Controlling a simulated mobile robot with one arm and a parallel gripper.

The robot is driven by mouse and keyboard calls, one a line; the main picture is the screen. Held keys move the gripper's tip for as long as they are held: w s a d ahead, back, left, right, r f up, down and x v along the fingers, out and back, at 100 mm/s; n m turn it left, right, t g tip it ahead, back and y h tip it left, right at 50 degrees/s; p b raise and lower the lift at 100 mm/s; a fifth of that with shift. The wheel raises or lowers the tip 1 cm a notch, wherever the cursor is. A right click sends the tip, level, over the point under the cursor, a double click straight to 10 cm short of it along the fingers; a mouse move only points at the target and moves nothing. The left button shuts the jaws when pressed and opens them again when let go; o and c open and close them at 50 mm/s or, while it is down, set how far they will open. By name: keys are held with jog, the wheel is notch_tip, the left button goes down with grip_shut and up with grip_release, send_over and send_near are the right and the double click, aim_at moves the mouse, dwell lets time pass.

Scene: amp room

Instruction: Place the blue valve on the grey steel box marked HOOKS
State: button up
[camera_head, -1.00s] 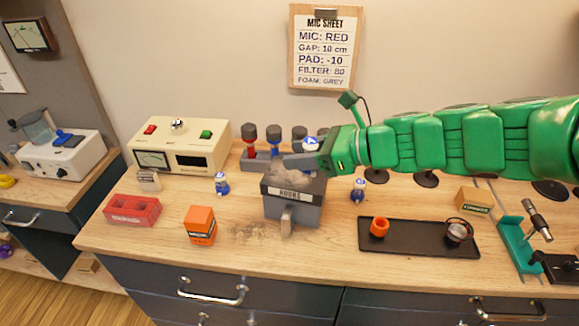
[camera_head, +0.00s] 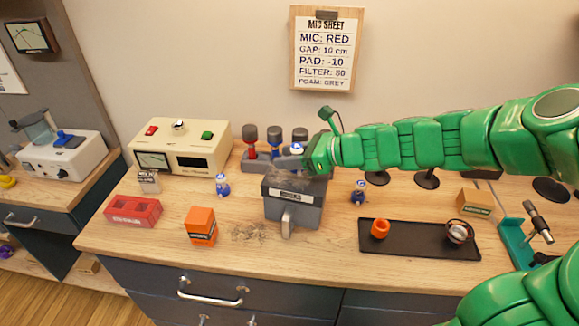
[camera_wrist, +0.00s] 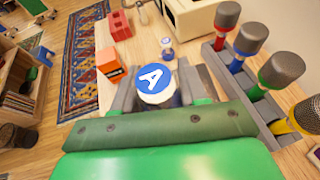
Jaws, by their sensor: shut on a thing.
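The grey steel box marked HOOKS (camera_head: 293,217) stands mid-bench, with a handle on its front. My gripper (camera_head: 293,156) is above the box's back part. It is shut on a blue valve (camera_head: 297,147) with a white top. The gap between valve and box cannot be judged. Two similar blue-and-white pieces stand on the bench, one left (camera_head: 222,185) and one right (camera_head: 358,192) of the box.
A rack with several microphones (camera_head: 262,161) stands close behind the box. A cream device (camera_head: 180,140), a red block (camera_head: 132,211) and an orange box (camera_head: 200,227) are to the left. A black tray (camera_head: 410,248) lies to the right. Bench in front is mostly clear.

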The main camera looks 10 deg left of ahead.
jog(key=shift+w+a+f, duration=0.1)
jog(key=shift+w+f, duration=0.1)
jog(key=shift+f, duration=0.05)
jog(key=shift+w+f, duration=0.1)
jog(key=shift+f, duration=1.55)
jog(key=shift+f, duration=0.1)
jog(key=o, duration=1.1)
jog(key=shift+c, duration=0.2)
jog(key=v, duration=1.2)
